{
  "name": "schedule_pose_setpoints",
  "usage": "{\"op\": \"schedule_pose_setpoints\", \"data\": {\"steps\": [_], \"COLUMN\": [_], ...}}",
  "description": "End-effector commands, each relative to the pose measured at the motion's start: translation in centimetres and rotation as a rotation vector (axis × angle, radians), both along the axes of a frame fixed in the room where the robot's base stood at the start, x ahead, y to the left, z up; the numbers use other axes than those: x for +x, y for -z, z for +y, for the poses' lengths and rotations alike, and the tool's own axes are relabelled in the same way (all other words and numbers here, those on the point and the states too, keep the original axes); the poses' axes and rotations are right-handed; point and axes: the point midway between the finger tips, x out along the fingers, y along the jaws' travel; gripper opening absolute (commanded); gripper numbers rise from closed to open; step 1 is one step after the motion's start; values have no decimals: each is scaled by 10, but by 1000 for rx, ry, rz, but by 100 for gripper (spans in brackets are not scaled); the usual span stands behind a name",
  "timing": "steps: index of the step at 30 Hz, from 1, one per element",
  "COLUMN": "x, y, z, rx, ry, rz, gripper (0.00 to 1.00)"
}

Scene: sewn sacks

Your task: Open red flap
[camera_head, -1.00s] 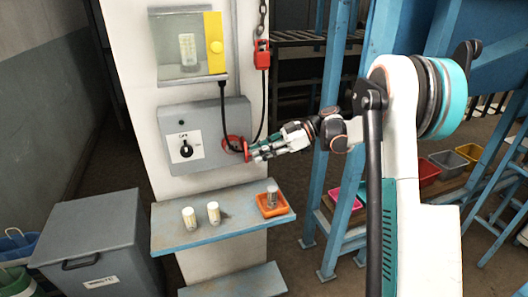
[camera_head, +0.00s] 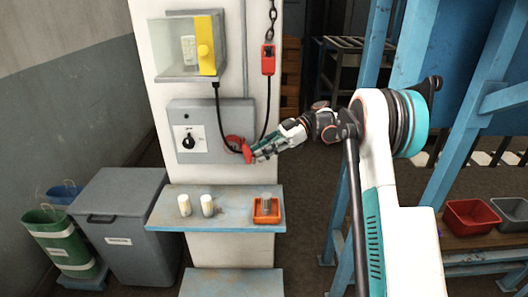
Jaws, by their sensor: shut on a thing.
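The red flap (camera_head: 247,152) is at the lower right corner of the grey switch box (camera_head: 207,116) on the white pillar. It stands out from a round red part (camera_head: 233,141) on the box, at an angle I cannot judge exactly. My gripper (camera_head: 251,153) reaches in from the right and is shut on the flap's edge. The fingers hide part of the flap and what lies behind it. A black cable runs down from the clear case (camera_head: 175,44) with the yellow strip to this spot.
Below, a blue shelf (camera_head: 225,223) holds two white cylinders (camera_head: 184,205) (camera_head: 207,205) and an orange tray (camera_head: 257,217) with a metal piece. A red box (camera_head: 268,60) hangs from a chain above right. Blue frame posts stand right; a grey bin (camera_head: 122,228) stands left.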

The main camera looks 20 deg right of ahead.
Motion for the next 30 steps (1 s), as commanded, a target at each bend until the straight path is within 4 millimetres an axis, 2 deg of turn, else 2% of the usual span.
{"op": "schedule_pose_setpoints", "data": {"steps": [13, 14, 16, 17, 26, 30], "x": [1, 1, 1, 1, 1, 1], "y": [0, 0, 0, 0, 0, -9], "z": [0, 0, 0, 0, 0, 0], "rx": [-1, -1, -1, -1, -1, 0], "ry": [-3, -3, -3, -3, -3, -3], "rz": [0, 0, 0, 0, 0, 0], "gripper": [0, 18, 34, 37, 37, 37]}}
